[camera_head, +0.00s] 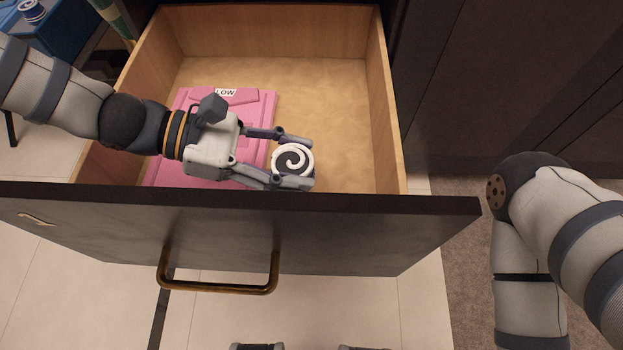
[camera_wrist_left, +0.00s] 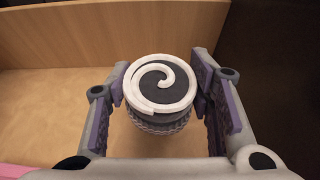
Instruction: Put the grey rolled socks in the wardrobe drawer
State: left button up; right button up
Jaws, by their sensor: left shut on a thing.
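The grey rolled socks (camera_head: 292,160), a short roll with a white and dark spiral end, are between the fingers of my left gripper (camera_head: 296,162). The left wrist view shows the roll (camera_wrist_left: 160,88) upright between the two fingers of the gripper (camera_wrist_left: 163,92), with its ribbed side below the spiral. The open wardrobe drawer (camera_head: 385,130) has light wooden walls and a dark front with a brass handle. The gripper and socks are inside the drawer's outline, over its floor; whether the roll touches the floor I cannot tell. My right arm is at the right, its gripper out of view.
A pink flat item (camera_head: 265,103) with a label reading "LOW" lies in the drawer's left part, partly under my left arm. The drawer floor is bare behind and right of the socks. A blue surface with a can (camera_head: 32,12) is at the upper left.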

pick_arm(q)
jog(key=d+f, duration=0.1)
jog(key=f, duration=0.1)
jog(key=d+f+b, duration=0.1)
jog(key=d+f, duration=0.1)
jog(key=shift+d+f+b, duration=0.2)
jog(key=shift+f+b, duration=0.15)
jog(key=shift+f, duration=0.6)
jog(key=shift+d+f+b, duration=0.15)
jog(key=shift+f+b, duration=0.2)
jog(key=shift+f, duration=0.6)
jog(key=shift+f, duration=0.15)
jog(key=o, duration=1.2)
jog(key=shift+c, duration=0.2)
jog(key=p+v, duration=0.2)
jog(key=v, duration=1)
jog(key=shift+r+p, duration=0.2)
jog(key=shift+p, duration=0.1)
